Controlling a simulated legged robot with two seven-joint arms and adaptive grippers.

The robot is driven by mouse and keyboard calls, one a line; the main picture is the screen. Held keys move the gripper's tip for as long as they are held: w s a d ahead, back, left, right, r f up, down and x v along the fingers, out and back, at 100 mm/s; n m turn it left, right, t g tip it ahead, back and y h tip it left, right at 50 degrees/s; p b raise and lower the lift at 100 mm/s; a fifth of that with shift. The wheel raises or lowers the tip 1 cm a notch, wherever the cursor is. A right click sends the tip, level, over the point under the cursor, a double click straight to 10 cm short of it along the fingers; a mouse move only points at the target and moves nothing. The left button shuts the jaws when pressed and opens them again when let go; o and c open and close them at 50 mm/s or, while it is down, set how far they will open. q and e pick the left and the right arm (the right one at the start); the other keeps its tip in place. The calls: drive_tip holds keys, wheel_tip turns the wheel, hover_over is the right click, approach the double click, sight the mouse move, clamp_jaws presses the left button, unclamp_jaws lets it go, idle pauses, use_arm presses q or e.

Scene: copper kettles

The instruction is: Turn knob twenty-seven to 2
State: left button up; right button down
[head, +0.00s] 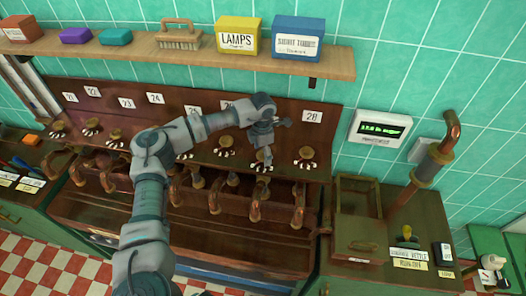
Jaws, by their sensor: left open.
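A dark red-brown panel (330,112) carries a row of brass knobs with white marks around them and white number tags above. The tag 28 (312,116) is clear, with its knob (306,153) below it. Just left of it is another knob (264,158), in the place for twenty-seven; my gripper partly covers it, and its tag is hidden by my arm. My left gripper (265,148) is open and points down at this knob. I cannot tell whether the fingers touch it or where its pointer stands. My right gripper is not in view.
Copper spouts (255,205) hang in a row below the knobs. A wooden shelf (340,64) above holds a yellow LAMPS box (237,36), a blue box (298,38) and a brush (178,38). A lit display (380,128), a copper pipe (430,165) and an open wooden box (358,232) stand right.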

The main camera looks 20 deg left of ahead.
use_arm(q)
drive_tip(key=c, duration=1.2)
drive_tip(key=shift+o, duration=0.2)
drive_tip(key=shift+n, duration=0.3)
drive_tip(key=shift+n+b, duration=0.35)
drive_tip(key=shift+n, duration=0.55)
drive_tip(key=n, duration=0.3)
drive_tip(key=shift+d+n+b, duration=0.1)
drive_tip(key=shift+n+b, duration=0.2)
drive_tip(key=shift+b, duration=0.1)
drive_tip(key=n, duration=0.5)
drive_tip(key=shift+d+r+n+b, duration=0.1)
drive_tip(key=shift+r+n+b, duration=0.05)
drive_tip(key=shift+n+b, duration=0.2)
drive_tip(key=shift+n, duration=0.25)
